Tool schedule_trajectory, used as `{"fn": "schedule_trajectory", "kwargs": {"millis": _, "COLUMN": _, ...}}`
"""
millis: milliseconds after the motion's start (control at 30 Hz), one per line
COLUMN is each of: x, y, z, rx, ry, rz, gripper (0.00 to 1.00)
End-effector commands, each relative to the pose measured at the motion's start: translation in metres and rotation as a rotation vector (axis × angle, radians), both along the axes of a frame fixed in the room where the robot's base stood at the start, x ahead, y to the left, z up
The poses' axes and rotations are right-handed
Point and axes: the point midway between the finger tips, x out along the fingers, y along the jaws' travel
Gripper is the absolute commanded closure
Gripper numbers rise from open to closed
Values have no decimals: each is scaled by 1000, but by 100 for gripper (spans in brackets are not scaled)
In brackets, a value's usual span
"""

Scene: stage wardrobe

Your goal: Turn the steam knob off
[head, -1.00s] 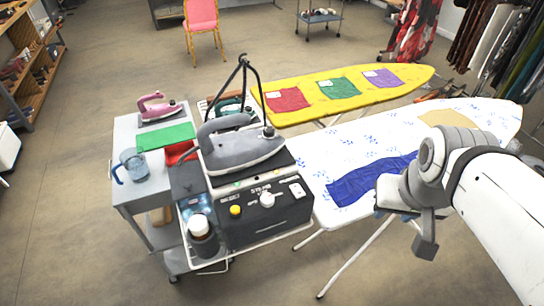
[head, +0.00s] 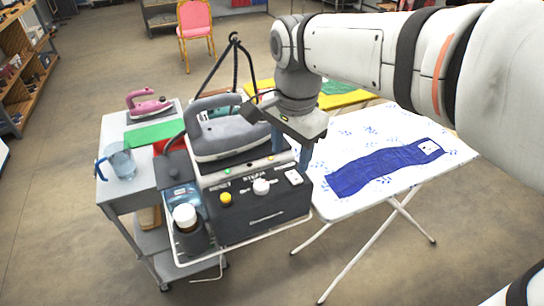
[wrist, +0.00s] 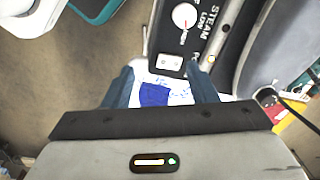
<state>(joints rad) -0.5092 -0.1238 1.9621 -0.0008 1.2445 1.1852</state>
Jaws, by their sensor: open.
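The steam knob (head: 261,187) is a round white knob on the dark front panel of the steam station (head: 250,230), below the "STEAM" lettering. My gripper (head: 290,155) hangs at the station's right end, above and to the right of the knob. In the wrist view the gripper (wrist: 160,86) has its two blue fingers apart with nothing held. The knob is beyond the fingertips, apart from them.
A grey iron (head: 230,137) rests on the station. A yellow knob (head: 225,198) and a white switch (head: 293,177) flank the steam knob. A white-capped bottle (head: 186,216) stands at left. The white ironing board (head: 340,206) with a blue cloth (head: 380,168) is at right.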

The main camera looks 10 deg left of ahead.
Motion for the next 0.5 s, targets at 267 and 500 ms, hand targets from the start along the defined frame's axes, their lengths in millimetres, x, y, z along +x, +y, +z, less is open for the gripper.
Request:
{"fn": "schedule_trajectory", "kwargs": {"millis": 267, "x": 2, "y": 56, "z": -15, "rx": -23, "ry": 53, "rz": -172, "gripper": 48}}
{"fn": "schedule_trajectory", "kwargs": {"millis": 500, "x": 1, "y": 58, "z": -44, "rx": -27, "ry": 59, "rz": -186, "gripper": 48}}
